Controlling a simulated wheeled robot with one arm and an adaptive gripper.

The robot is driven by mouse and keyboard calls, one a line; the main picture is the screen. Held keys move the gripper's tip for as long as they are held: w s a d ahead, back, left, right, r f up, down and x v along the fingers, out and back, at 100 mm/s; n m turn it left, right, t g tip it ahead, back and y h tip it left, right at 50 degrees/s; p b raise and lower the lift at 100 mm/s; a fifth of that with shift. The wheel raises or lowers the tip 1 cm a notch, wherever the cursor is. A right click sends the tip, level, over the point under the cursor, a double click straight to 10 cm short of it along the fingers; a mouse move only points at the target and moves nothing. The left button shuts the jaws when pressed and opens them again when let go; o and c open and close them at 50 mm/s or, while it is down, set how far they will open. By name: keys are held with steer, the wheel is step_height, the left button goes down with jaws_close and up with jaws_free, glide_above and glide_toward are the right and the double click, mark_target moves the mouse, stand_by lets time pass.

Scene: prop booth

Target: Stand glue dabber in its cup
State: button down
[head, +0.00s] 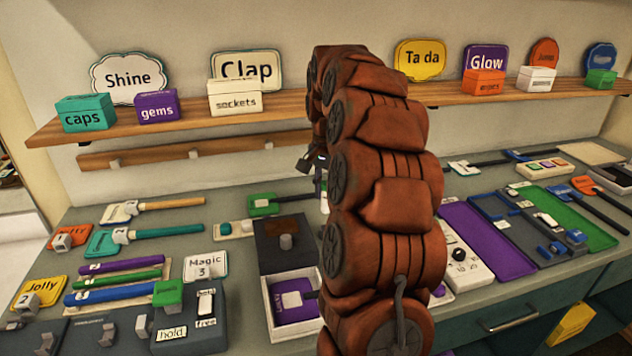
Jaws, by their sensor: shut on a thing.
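My gripper (312,170) is at the back of the bench, below the shelf and mostly hidden behind my own arm. Only its dark left part shows. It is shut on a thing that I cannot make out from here. A thin pale sliver shows at the arm's edge below the gripper, too little to tell what it is. I cannot pick out the glue dabber or its cup for sure. My arm covers the middle of the bench.
A wooden shelf (190,118) with boxes and signs runs above the bench, with a peg rail (225,148) below. Left are brushes, coloured rods and a hold/free block (190,325). A white box (272,312) stands near the arm. Right lie a purple tray (490,240) and tools.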

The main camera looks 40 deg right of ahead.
mark_target(327, 207)
steer(key=shift+s+f, duration=0.1)
steer(key=shift+s, duration=0.05)
steer(key=shift+f, duration=1.7)
steer(key=shift+f+b, duration=0.45)
steer(key=shift+b, duration=0.45)
steer(key=shift+f+b, duration=0.4)
steer(key=shift+f, duration=0.3)
steer(key=shift+f+b, duration=0.9)
steer(key=shift+f, duration=0.15)
stand_by(2.4)
stand_by(0.3)
steer(key=c, duration=0.9)
jaws_free()
steer(key=shift+o, duration=0.4)
steer(key=shift+o, duration=0.5)
